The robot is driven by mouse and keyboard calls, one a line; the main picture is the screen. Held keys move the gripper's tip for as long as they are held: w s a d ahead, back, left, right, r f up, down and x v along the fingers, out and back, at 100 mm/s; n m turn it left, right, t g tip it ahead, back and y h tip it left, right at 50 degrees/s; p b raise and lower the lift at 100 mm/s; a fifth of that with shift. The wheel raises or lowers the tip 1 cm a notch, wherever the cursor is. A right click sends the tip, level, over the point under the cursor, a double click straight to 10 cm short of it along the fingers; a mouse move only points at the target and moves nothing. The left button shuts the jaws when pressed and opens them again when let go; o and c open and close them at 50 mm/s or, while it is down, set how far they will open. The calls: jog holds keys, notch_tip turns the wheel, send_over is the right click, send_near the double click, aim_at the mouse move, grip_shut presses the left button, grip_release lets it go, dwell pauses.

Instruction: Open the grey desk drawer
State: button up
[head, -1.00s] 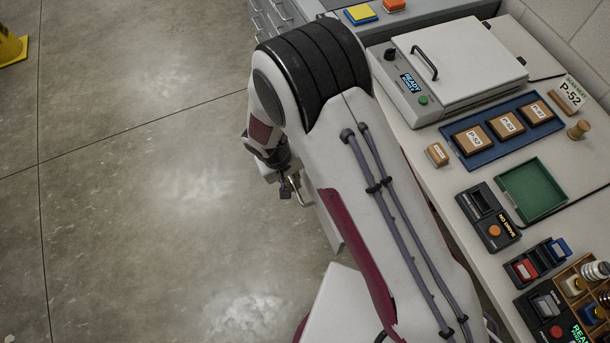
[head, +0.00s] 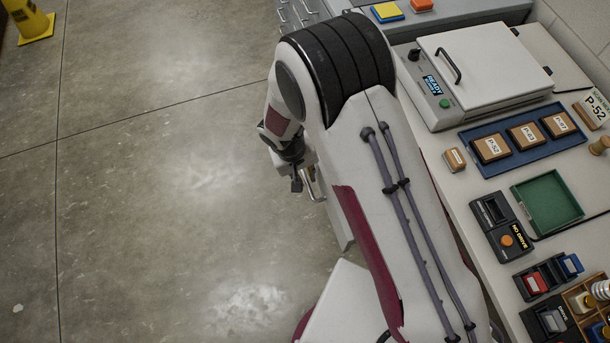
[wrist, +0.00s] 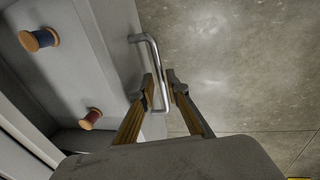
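The grey desk drawer is out from the desk in the wrist view, its grey front (wrist: 112,28) beside my gripper and its inside partly showing. Its bent metal handle (wrist: 153,55) stands out from the front. In the head view the handle (head: 314,184) and my gripper (head: 297,184) show beside the desk. My arm hides much of the drawer there.
Two thread spools, one dark blue (wrist: 41,40) and one reddish (wrist: 91,118), lie in the drawer. The desk top holds a white press (head: 484,70), a blue tray (head: 490,167) and a green tray (head: 548,203). The floor (head: 170,200) at left is open; a yellow stand (head: 30,20) is far left.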

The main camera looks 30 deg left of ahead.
notch_tip(320, 180, up, 11)
jog(key=s+a, duration=0.1)
jog(key=shift+s+a+r, duration=0.2)
jog(key=shift+s+a, duration=0.05)
jog(key=shift+s, duration=0.05)
dwell(0.4)
dwell(0.7)
jog(key=s+d+r+m+t, duration=0.1)
jog(key=s+d+r+m, duration=0.1)
jog(key=d+r, duration=0.8)
jog(key=s+d+r+m+t+y, duration=0.1)
jog(key=s+d+r+m, duration=0.2)
jog(key=d+r, duration=0.7)
jog(key=s+d+r+m+t, duration=0.2)
jog(key=d+r, duration=0.8)
jog(key=d, duration=0.8)
jog(key=shift+s+d+m+y, duration=0.3)
jog(key=shift+s+m, duration=0.3)
jog(key=shift+m, duration=0.4)
